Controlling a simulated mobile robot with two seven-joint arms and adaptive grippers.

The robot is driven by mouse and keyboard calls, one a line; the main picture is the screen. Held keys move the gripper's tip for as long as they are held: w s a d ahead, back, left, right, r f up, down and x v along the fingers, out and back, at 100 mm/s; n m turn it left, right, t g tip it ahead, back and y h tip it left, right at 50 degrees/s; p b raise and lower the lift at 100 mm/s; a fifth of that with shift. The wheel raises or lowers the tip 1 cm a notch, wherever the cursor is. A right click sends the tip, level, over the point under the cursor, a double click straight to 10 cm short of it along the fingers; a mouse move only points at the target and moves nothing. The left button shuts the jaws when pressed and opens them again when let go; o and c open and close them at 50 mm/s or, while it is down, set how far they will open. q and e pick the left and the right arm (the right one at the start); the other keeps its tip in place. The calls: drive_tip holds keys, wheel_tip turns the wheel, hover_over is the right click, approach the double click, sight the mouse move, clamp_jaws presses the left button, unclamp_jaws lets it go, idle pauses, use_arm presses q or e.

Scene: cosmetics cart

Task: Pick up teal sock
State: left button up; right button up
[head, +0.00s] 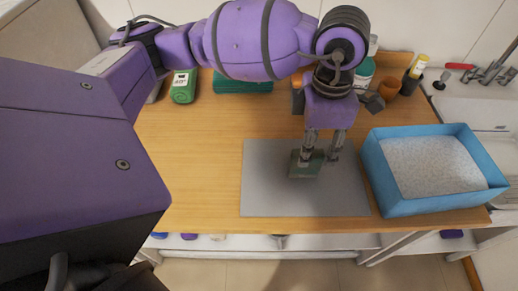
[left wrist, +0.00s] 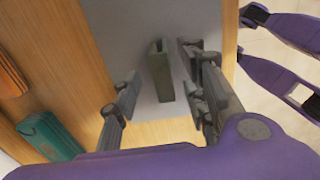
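A small grey-green block-like piece (head: 305,165) is on the grey mat (head: 265,195); it also shows in the left wrist view (left wrist: 160,72). I cannot tell whether it is the teal sock. My left gripper (head: 322,152) points down over it. In the left wrist view, its fingers (left wrist: 165,88) are spread on both sides of the piece, with gaps visible. A teal item (head: 243,86) lies at the back of the table, partly hidden by my left arm; it also shows in the left wrist view (left wrist: 50,137). My right gripper cannot be made out.
A blue tray (head: 408,208) of pale granules stands right of the mat. A green labelled item (head: 183,86) lies at the back left. Orange cup (head: 409,85) and bottles stand at the back right, near a sink. The wooden table's left front is clear.

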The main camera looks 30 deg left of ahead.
use_arm(q)
drive_tip(key=f, duration=0.7)
drive_tip(key=shift+s+a+f+p, duration=0.15)
drive_tip(key=shift+s+a+p, duration=0.15)
drive_tip(key=shift+s+a, duration=0.1)
drive_tip(key=shift+w+f, duration=0.1)
drive_tip(key=shift+f, duration=0.5)
drive_tip(key=shift+r, duration=0.1)
clamp_jaws()
